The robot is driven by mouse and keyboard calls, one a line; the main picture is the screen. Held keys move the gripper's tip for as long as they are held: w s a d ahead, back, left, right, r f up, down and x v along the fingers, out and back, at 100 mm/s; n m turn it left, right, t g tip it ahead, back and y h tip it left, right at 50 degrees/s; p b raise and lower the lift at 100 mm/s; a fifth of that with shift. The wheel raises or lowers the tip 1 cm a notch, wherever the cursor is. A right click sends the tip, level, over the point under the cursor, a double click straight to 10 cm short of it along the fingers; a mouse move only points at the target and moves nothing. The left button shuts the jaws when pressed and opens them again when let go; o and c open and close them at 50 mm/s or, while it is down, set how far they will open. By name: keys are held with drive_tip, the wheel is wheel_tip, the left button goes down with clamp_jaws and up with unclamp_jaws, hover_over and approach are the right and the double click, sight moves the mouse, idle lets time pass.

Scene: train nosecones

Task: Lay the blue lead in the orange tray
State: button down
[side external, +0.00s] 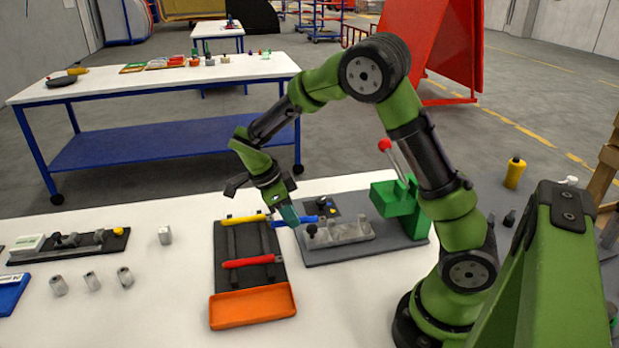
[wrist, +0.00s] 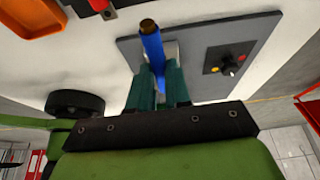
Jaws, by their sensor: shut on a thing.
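The blue lead (wrist: 151,45) is held between the two teal fingers of my gripper (wrist: 160,88) in the wrist view, its dark brownish end pointing away from the palm. In the side view the blue lead (side external: 307,220) lies across my gripper (side external: 288,215), at the right edge of a dark rack and beside a grey board. I cannot tell whether it touches either. The orange tray (side external: 252,308) is at the near end of the rack, and nothing shows in it. A corner of the orange tray (wrist: 30,18) shows in the wrist view.
The dark rack (side external: 232,241) holds a yellow lead (side external: 246,218) and a red lead (side external: 248,262). A grey board with a metal fixture (side external: 340,232) and a green press with a red-knobbed lever (side external: 400,208) stand to the right. Small metal parts (side external: 91,280) stand on the white table left of the rack.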

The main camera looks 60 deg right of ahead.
drive_tip(key=w+a+r, duration=0.3)
drive_tip(key=w+a, duration=0.9)
drive_tip(key=a, duration=0.5)
drive_tip(key=s+a+n, duration=0.1)
drive_tip(key=s+a, duration=0.2)
drive_tip(key=s, duration=0.9)
drive_tip(key=shift+m, duration=0.5)
drive_tip(key=shift+a+f+x, duration=0.1)
drive_tip(key=shift+a+x, duration=0.15)
drive_tip(key=shift+x, duration=1.3)
drive_tip(key=shift+a+f+x, duration=0.1)
drive_tip(key=shift+a+x, duration=0.2)
drive_tip(key=shift+x, duration=1.25)
drive_tip(key=shift+a+f+x, duration=0.1)
drive_tip(key=shift+a+x, duration=0.15)
drive_tip(key=shift+x, duration=1.3)
drive_tip(key=shift+w, duration=0.1)
